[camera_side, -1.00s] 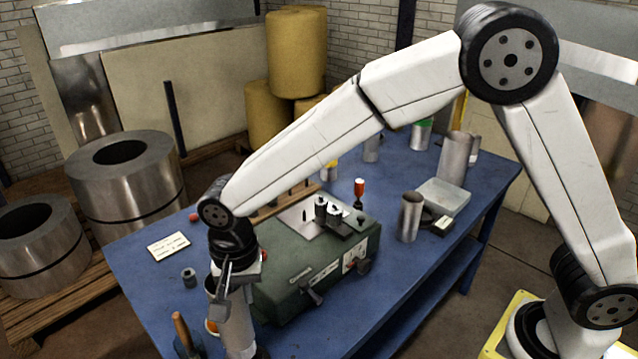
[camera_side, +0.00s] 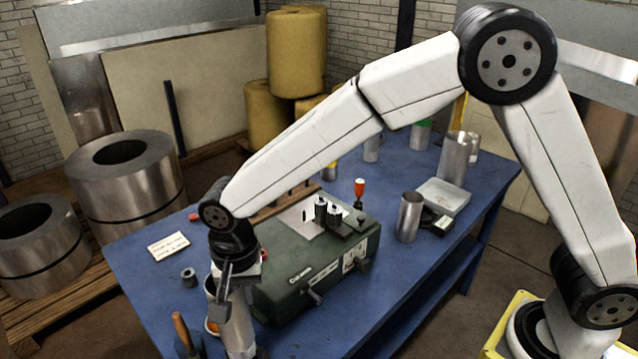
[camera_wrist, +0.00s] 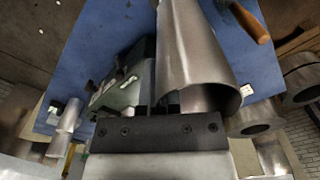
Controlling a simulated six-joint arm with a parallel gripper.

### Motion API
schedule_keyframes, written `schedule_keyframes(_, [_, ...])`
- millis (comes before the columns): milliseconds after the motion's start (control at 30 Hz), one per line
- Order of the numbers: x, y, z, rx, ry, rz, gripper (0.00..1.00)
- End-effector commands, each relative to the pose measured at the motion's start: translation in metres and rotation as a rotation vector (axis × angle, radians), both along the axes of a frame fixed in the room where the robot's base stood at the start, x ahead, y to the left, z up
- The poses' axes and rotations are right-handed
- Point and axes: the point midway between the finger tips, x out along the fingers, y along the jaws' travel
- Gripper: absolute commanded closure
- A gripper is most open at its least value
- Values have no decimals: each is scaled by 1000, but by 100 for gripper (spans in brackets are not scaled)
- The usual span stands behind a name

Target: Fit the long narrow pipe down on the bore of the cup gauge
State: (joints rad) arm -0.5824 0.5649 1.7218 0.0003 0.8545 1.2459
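My gripper (camera_side: 226,282) is at the front left of the blue table, pointing down, and looks shut on the upper rim of a grey metal pipe, which I take for the long narrow pipe (camera_side: 239,328). The pipe stands about upright below it, its lower end near the bottom edge of the picture. In the wrist view the pipe (camera_wrist: 190,45) runs away from my gripper (camera_wrist: 166,104), with its open mouth close to the camera. I cannot make out the cup gauge for certain, nor whether the pipe's lower end touches anything.
A green machine box (camera_side: 318,262) stands right of the pipe. A wooden-handled tool (camera_side: 180,328) and a small grey cylinder (camera_side: 189,277) are to its left. Other pipes (camera_side: 409,217) and a pale tray (camera_side: 443,196) stand farther right. The table's front right is clear.

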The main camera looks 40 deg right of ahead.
Motion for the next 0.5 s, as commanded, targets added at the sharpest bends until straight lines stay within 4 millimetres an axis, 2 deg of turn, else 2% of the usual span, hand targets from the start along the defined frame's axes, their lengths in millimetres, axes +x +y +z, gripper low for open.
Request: schedule_keyframes(500, [0,0,-11,0,0,0,100])
